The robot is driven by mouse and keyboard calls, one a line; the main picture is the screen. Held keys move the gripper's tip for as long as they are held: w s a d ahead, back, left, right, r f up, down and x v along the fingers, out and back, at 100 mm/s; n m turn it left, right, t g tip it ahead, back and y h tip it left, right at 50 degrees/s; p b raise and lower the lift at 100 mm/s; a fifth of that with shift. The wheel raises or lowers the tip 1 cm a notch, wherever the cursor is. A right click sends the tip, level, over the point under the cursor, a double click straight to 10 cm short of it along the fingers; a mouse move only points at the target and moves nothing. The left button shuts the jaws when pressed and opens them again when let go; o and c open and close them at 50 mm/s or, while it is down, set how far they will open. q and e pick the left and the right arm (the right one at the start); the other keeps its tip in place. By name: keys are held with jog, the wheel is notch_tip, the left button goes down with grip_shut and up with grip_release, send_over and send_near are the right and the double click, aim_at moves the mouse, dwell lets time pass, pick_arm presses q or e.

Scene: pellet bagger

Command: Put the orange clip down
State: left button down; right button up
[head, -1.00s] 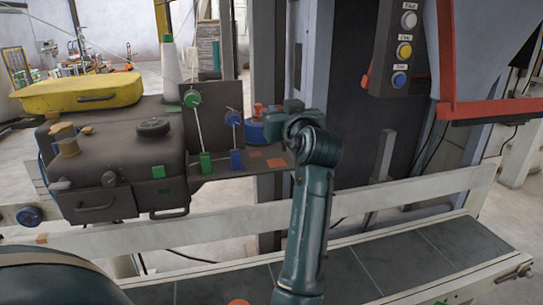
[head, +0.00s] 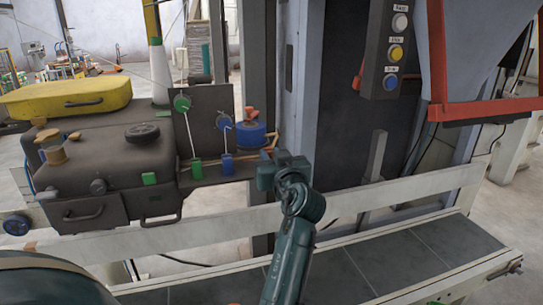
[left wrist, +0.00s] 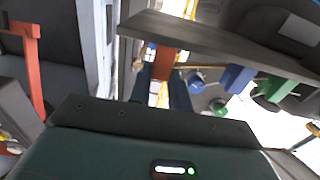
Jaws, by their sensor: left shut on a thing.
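My left gripper (head: 268,168) is at the right end of the dark shelf (head: 208,178) beside the machine. In the left wrist view its two fingers (left wrist: 162,88) are shut on the orange clip (left wrist: 164,63), whose red-orange body shows between them. In the head view the clip is mostly hidden by the gripper. The dark shelf edge (left wrist: 230,45) runs close to the clip in the left wrist view; whether they touch I cannot tell. My right gripper is not in view.
A yellow lidded case (head: 65,98) is at the left. A pale rail (head: 380,194) and a dark conveyor (head: 390,262) run in front.

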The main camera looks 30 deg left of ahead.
pick_arm(q)
jog(key=shift+f, duration=0.2)
jog(key=c, duration=1.3)
grip_release()
jog(key=shift+r, duration=0.1)
